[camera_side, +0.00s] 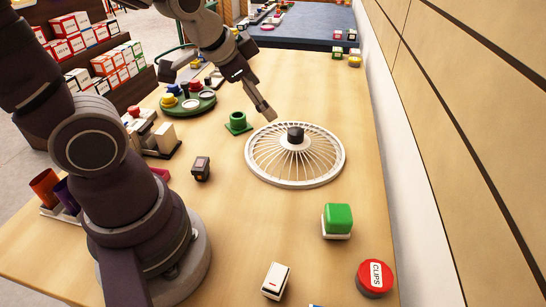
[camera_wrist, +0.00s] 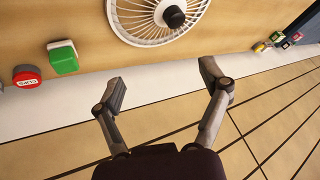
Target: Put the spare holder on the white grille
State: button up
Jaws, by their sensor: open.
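The round white grille (camera_side: 251,165), with thin spokes and a dark hub (camera_side: 295,133), lies flat on the wooden table. The wrist view shows part of the grille (camera_wrist: 128,32) at the top, cut off by the frame edge. A green piece with a square base and a raised ring (camera_side: 238,123) stands left of the grille, apart from it; it looks like a holder, but I cannot tell if it is the spare one.
A green-topped block (camera_side: 338,219), a red clips tin (camera_side: 375,278) and a small white box (camera_side: 275,281) stand at the front right. A dark small device (camera_side: 201,168) and a green round tray (camera_side: 172,108) stand left. A wall (camera_side: 450,130) borders the right.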

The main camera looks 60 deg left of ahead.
jog(key=w+a+f+m+y, duration=0.3)
jog(key=a+f+m, duration=0.2)
jog(key=a, duration=0.3)
jog(key=m+t+y, duration=0.2)
jog(key=m+y, duration=0.2)
jog(key=m, duration=0.8)
send_near(235, 118)
jog(key=shift+w+a+r, duration=0.25)
jog(key=shift+w+a, duration=0.2)
jog(key=shift+w, duration=0.1)
jog(key=shift+w+a+r, duration=0.2)
jog(key=shift+w+a, duration=0.25)
jog(key=shift+w, duration=0.15)
jog(key=m, duration=0.2)
jog(key=s+f+m+t, duration=0.1)
jog(key=m, duration=0.1)
jog(key=s+f+m, duration=0.1)
jog(key=m, duration=0.1)
jog(key=shift+s+d+f+m+t+h, duration=0.15)
jog(key=shift+m+t+h, duration=0.25)
jog(key=shift+m, duration=0.6)
jog(key=shift+w+f+m, duration=0.15)
jog(key=shift+w+m, duration=0.1)
jog(key=shift+m, duration=0.05)
jog(key=x, duration=0.9)
jog(key=shift+w+a, duration=0.25)
jog(key=shift+a, duration=0.1)
jog(key=c, duration=1.3)
